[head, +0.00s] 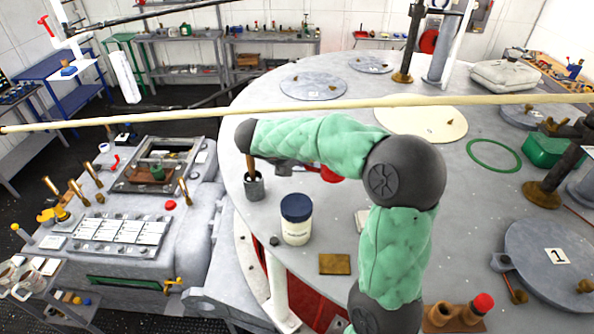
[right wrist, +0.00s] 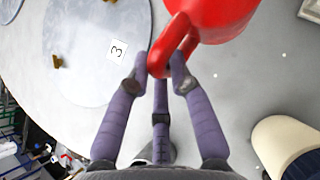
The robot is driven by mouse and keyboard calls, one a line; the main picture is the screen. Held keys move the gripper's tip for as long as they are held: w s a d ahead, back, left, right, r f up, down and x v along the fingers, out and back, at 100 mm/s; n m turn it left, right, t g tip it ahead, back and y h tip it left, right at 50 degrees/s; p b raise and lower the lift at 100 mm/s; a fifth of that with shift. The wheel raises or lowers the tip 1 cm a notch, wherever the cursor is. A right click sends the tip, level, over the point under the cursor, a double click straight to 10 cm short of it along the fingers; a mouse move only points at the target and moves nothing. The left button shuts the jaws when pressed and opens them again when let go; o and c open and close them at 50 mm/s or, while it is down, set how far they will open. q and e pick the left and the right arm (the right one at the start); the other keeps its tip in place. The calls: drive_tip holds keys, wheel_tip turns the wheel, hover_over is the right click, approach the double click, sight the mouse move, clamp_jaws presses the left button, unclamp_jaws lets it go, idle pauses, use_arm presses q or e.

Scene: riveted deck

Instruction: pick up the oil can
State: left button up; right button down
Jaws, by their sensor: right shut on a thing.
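The red oil can (right wrist: 215,14) is at the top of the right wrist view, cut off by the frame edge. Its curved red handle (right wrist: 172,38) reaches down between the purple fingers of my right gripper (right wrist: 160,72), which are shut on it. In the head view only a small red part of the can (head: 331,175) shows under my green-sleeved right forearm. My right gripper (head: 300,168) is mostly hidden there by that arm. I cannot tell whether the can touches the deck. My left gripper is not in view.
A white jar with a navy lid (head: 296,222) and a grey cup (head: 254,186) stand near the deck's left edge. A brass plate (head: 334,264) lies in front. A pale rod (head: 200,115) crosses the view. A green ring (head: 494,155) lies on clear deck at right.

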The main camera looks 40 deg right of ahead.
drive_tip(key=s+r+b, duration=0.1)
drive_tip(key=s+r, duration=0.2)
drive_tip(key=s, duration=0.2)
drive_tip(key=s+d+r+b, duration=0.1)
drive_tip(key=s+r+b, duration=0.1)
drive_tip(key=s, duration=0.4)
drive_tip(key=shift+s+d+r, duration=0.15)
drive_tip(key=shift+d+r, duration=0.05)
drive_tip(key=shift+r, duration=0.7)
drive_tip(key=c, duration=1.8)
unclamp_jaws()
clamp_jaws()
